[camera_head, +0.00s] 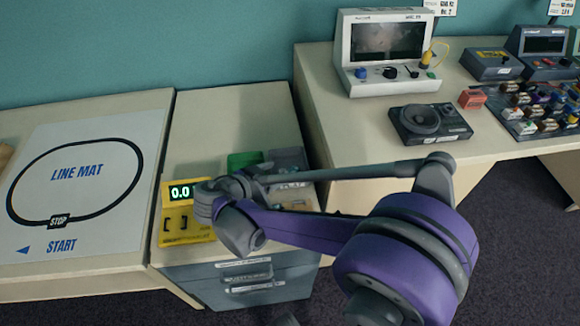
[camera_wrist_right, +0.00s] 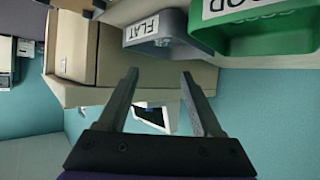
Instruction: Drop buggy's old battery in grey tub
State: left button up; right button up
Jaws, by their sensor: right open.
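My right gripper (camera_wrist_right: 160,77) is open, with nothing between its fingers in the right wrist view. In the head view my right arm reaches over the narrow bench, and its fingers cannot be made out. The grey tub (camera_wrist_right: 160,24), labelled FLAT, is just beyond the fingertips in the wrist view. In the head view the grey tub (camera_head: 290,158) is partly hidden behind my arm. Some small grey shapes show at the tub, too unclear to name. I cannot make out the buggy or its old battery. My left gripper is not in view.
A green tub (camera_head: 243,160) is beside the grey one; it also shows in the wrist view (camera_wrist_right: 235,42). A yellow meter (camera_head: 180,222) stands at the bench front. The line mat (camera_head: 75,215) lies left. A screen console (camera_head: 385,85) and dark device (camera_head: 432,122) stand right.

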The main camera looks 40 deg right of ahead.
jog(key=v, duration=0.5)
jog(key=shift+a+r+p, duration=0.1)
jog(key=shift+a+p, duration=0.1)
jog(key=shift+p, duration=0.1)
